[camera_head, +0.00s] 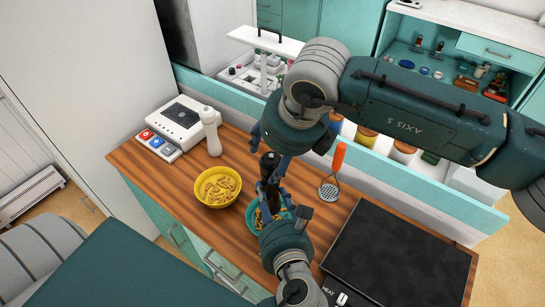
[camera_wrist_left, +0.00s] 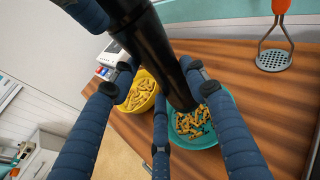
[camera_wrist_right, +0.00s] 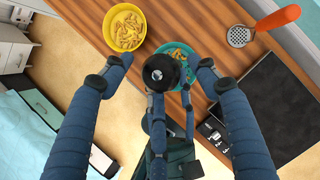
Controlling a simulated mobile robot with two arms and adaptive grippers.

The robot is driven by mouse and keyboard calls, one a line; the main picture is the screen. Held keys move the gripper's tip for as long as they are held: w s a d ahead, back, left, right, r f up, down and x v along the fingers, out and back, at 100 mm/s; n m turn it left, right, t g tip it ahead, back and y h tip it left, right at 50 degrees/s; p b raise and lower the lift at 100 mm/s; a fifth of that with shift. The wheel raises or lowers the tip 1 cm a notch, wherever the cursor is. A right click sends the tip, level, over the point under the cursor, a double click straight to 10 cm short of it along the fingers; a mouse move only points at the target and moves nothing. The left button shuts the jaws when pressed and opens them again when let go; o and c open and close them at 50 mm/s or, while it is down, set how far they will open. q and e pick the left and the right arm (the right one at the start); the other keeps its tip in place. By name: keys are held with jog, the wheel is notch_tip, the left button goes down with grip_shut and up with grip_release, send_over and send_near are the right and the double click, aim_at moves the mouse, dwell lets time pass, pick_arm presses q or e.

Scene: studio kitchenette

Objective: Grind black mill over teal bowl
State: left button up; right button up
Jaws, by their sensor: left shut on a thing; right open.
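The black mill (camera_head: 268,170) stands upright above the teal bowl (camera_head: 254,222), in my left gripper (camera_head: 272,195). In the left wrist view the mill (camera_wrist_left: 155,50) is dark and cylindrical, with the left fingers around it and its lower end over the bowl (camera_wrist_left: 225,108), which holds pasta. My right gripper (camera_head: 270,145) is open above the mill's top. In the right wrist view the mill's round top (camera_wrist_right: 161,72) lies between the spread right fingers, apart from them. In the head view the bowl is partly hidden by the mill and my left gripper.
A yellow bowl (camera_head: 217,187) of pasta sits left of the teal bowl. A white mill (camera_head: 211,131) and a white appliance (camera_head: 182,122) stand behind it.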

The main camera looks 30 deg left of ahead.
jog(key=v, duration=1)
jog(key=shift+r, duration=0.25)
jog(key=shift+d, duration=0.15)
dwell(0.4)
